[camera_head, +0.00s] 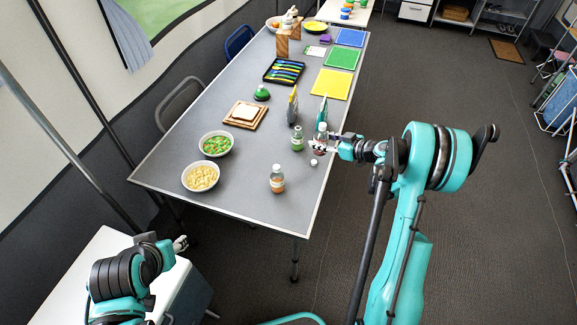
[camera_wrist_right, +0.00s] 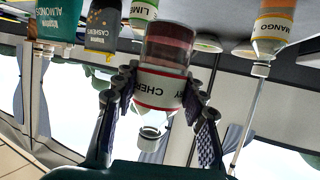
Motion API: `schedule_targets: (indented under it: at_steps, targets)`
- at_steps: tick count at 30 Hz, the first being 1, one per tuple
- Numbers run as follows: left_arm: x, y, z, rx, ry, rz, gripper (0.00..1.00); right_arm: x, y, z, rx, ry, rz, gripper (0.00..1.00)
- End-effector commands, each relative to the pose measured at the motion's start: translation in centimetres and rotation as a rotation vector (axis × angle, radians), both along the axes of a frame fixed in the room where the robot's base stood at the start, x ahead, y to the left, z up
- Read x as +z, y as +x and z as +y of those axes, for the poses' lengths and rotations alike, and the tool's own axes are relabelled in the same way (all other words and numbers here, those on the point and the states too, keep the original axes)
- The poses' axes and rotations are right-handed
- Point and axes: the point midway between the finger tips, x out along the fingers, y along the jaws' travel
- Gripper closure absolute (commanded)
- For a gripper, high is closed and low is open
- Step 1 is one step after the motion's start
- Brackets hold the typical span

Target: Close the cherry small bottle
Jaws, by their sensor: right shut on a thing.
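The cherry small bottle (camera_wrist_right: 167,85) is clear with red contents and a white label reading CHERRY; it appears upside down in the right wrist view. My right gripper (camera_wrist_right: 165,98) is shut on it, one finger on each side of the label. In the head view my right gripper (camera_head: 325,142) is over the table's right edge, with the bottle (camera_head: 322,129) partly hidden by the fingers. A small white cap (camera_head: 313,162) lies on the table just in front of it. My left gripper (camera_head: 181,243) is low at the left, off the table; its fingers are too small to read.
On the grey table (camera_head: 235,185) stand the lime bottle (camera_head: 297,139) and the mango bottle (camera_head: 277,181). Almond (camera_wrist_right: 58,20) and cashew (camera_wrist_right: 103,28) packs stand close by. Two food bowls (camera_head: 200,177) (camera_head: 216,144) are on the left.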

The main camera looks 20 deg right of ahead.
Motion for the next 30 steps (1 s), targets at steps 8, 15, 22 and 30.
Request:
schedule_targets:
  at_steps: [8, 15, 22, 30]
  targets:
    - [-1.4, 0.0, 0.0, 0.000, 0.000, 0.000, 0.57, -2.2, 1.5, 2.9, 0.004, -0.001, 0.000, 1.00]
    - [-3.5, 0.0, 0.0, 0.000, 0.000, 0.000, 0.57, -5.5, 4.2, 7.7, 0.003, 0.000, 0.000, 1.00]
    - [-4.3, 0.0, 0.0, 0.000, 0.000, 0.000, 0.57, -7.0, 5.6, 10.1, 0.000, 0.000, 0.000, 1.00]
    - [-4.3, 0.0, 0.0, 0.000, 0.000, 0.000, 0.57, -7.0, 5.7, 10.2, -0.001, 0.000, 0.000, 1.00]
